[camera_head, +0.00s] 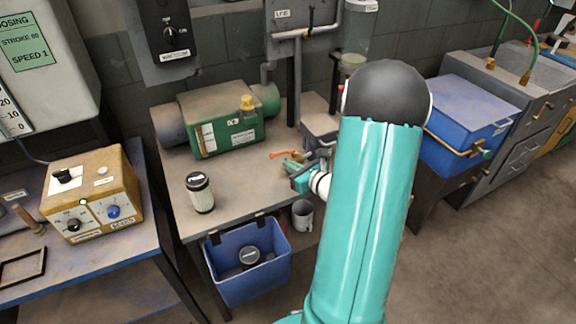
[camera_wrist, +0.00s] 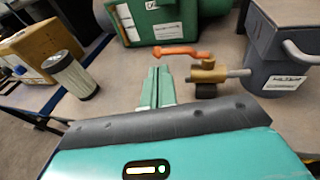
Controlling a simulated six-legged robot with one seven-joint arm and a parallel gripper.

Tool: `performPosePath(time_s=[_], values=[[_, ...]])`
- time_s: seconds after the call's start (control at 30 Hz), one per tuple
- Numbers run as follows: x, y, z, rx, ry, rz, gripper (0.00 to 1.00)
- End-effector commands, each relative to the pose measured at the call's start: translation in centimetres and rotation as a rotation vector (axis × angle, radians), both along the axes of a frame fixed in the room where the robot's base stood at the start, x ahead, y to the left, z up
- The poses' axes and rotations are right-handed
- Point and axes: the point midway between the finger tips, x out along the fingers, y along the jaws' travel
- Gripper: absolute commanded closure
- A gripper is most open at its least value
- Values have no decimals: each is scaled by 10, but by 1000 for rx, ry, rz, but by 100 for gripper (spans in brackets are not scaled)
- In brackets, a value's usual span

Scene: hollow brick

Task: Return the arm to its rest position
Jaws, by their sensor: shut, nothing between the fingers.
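My teal arm rises in the front of the head view, with a dark round joint at its top, and hides part of the bench behind it. My gripper (camera_head: 305,180) is over the right part of the bench, partly covered by the arm. In the wrist view my gripper (camera_wrist: 158,72) shows two green fingers side by side, closed together with nothing between them. Beyond the fingertips is a brass valve with an orange handle (camera_wrist: 180,51); the handle also shows in the head view (camera_head: 284,154).
A ribbed filter cartridge (camera_head: 200,193) stands on the bench (camera_head: 165,200). A green pump (camera_head: 226,124) is at the back. A blue bin (camera_head: 227,284) hangs at the bench's front, holding a dark round item. A yellow control box (camera_head: 92,193) is left; a blue case (camera_head: 462,115) is right.

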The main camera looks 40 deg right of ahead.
Motion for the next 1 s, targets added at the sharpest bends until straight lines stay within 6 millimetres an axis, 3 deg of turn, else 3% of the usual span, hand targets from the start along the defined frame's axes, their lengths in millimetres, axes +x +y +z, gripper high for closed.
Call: performPosePath(time_s=[0.3, 0.5, 0.87, 1.0], values=[[-60, 12, 13, -1, 1, -6, 100], [-82, 19, 17, -1, 1, -3, 100], [-86, 23, 19, -4, 2, 6, 100], [-72, 54, 33, -70, 11, 134, 100]])
